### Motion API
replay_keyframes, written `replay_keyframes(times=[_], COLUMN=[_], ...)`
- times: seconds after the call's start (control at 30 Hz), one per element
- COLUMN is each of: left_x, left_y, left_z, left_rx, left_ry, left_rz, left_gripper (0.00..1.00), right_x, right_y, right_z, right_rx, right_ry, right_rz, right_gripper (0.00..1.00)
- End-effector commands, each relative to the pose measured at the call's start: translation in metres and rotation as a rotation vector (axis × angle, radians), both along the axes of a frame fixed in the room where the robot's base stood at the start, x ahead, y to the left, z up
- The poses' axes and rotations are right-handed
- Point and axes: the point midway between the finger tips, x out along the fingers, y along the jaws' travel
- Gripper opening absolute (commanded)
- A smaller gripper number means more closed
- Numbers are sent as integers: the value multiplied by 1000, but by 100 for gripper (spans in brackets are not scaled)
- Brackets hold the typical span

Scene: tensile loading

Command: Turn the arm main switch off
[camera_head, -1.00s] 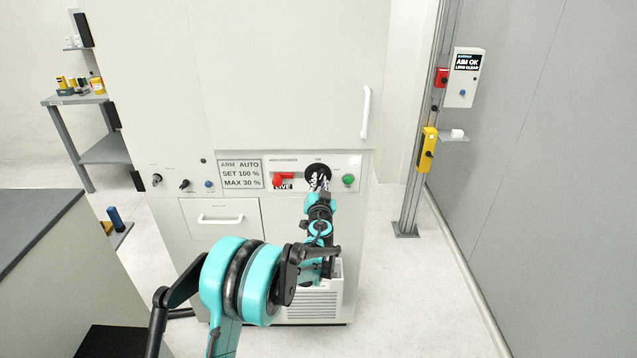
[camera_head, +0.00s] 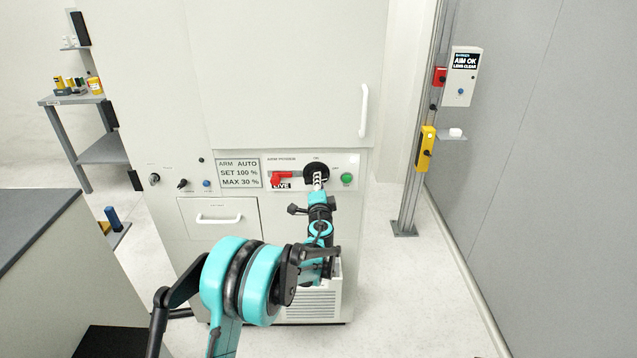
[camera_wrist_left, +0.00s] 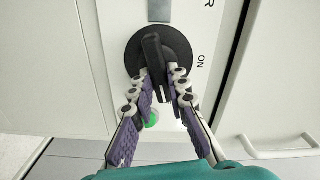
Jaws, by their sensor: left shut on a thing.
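The arm main switch (camera_head: 314,170) is a black round rotary switch on the cabinet's front panel, between a red handle and a green button. In the left wrist view its black bar handle (camera_wrist_left: 156,55) stands out from the dark disc (camera_wrist_left: 180,47). The handle lies roughly at right angles to the direction of the ON mark (camera_wrist_left: 201,61). My left gripper (camera_head: 317,181) is at the switch, its fingers closed on both sides of the handle (camera_wrist_left: 162,82). The fingers hide part of the handle. My right gripper is not in view.
The red handle (camera_head: 284,178) with a LIVE label is left of the switch, and the green button (camera_head: 347,179) is close on its right. A display (camera_head: 240,173) reads ARM AUTO, SET 100 %, MAX 30 %. A drawer (camera_head: 220,230) is below. Free floor lies to the right.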

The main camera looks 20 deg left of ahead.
Motion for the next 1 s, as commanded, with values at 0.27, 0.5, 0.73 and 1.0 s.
replay_keyframes(times=[0.27, 0.5, 0.73, 1.0], left_x=[0, 0, 0, 0], left_y=[-1, -1, -1, -1], left_z=[-2, -3, -3, -3], left_rx=[162, 232, 252, 252], left_ry=[46, 66, 72, 72], left_rz=[-1, -1, -1, -1], left_gripper=[0, 0, 0, 0], right_x=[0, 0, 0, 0], right_y=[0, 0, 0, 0], right_z=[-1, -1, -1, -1], right_rx=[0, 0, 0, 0], right_ry=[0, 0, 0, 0], right_rz=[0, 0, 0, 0], right_gripper=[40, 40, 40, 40])
